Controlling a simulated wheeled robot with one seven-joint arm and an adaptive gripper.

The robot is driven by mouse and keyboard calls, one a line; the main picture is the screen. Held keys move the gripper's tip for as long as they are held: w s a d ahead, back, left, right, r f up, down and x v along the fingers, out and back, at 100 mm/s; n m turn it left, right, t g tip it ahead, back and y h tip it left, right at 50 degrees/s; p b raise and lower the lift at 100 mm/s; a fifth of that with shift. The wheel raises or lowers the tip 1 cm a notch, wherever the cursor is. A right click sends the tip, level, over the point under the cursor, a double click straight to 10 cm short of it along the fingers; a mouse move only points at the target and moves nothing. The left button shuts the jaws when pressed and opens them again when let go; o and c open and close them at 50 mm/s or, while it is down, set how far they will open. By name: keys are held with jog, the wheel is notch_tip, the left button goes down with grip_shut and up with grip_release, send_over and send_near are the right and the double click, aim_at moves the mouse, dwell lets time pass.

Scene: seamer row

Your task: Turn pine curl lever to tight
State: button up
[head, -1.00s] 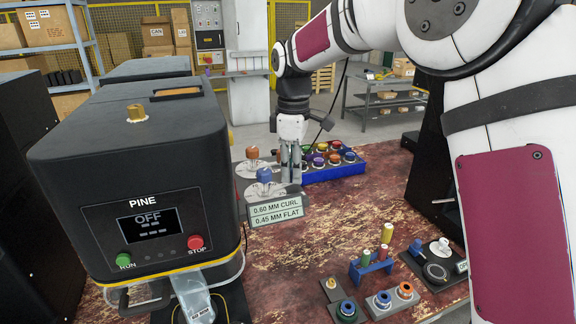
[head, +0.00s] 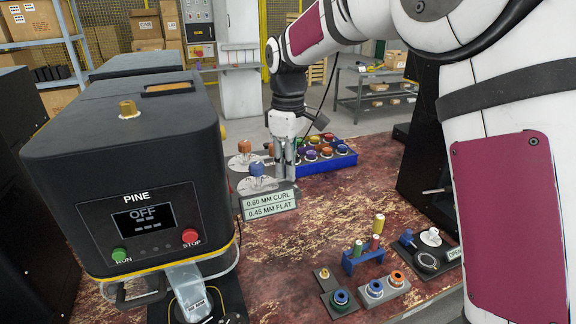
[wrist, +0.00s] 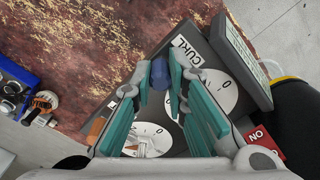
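The black PINE machine (head: 110,160) stands at left, its screen reading OFF. Beside it are two round dials with levers, one blue-knobbed (head: 256,169) and one orange-knobbed (head: 244,147). A plate (head: 269,205) reads "0.60 MM CURL" and "0.45 MM FLAT". My gripper (head: 286,178) points down just right of the blue knob in the head view. In the wrist view, my gripper (wrist: 159,68) is open, with the blue knob (wrist: 158,74) between its teal-padded fingers. A gap shows on at least one side. White dial faces (wrist: 215,92) show partly behind the fingers. I cannot read the lever's setting.
A blue tray (head: 330,163) of coloured spools lies behind and right of my gripper. A blue stand (head: 363,258) and small ringed parts (head: 375,289) sit at the front right. The worn red table (head: 340,215) is bare between them. The machine's side is close at left.

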jog(key=o, duration=0.4)
notch_tip(320, 180, up, 12)
dwell(0.5)
jog(key=shift+s, duration=0.1)
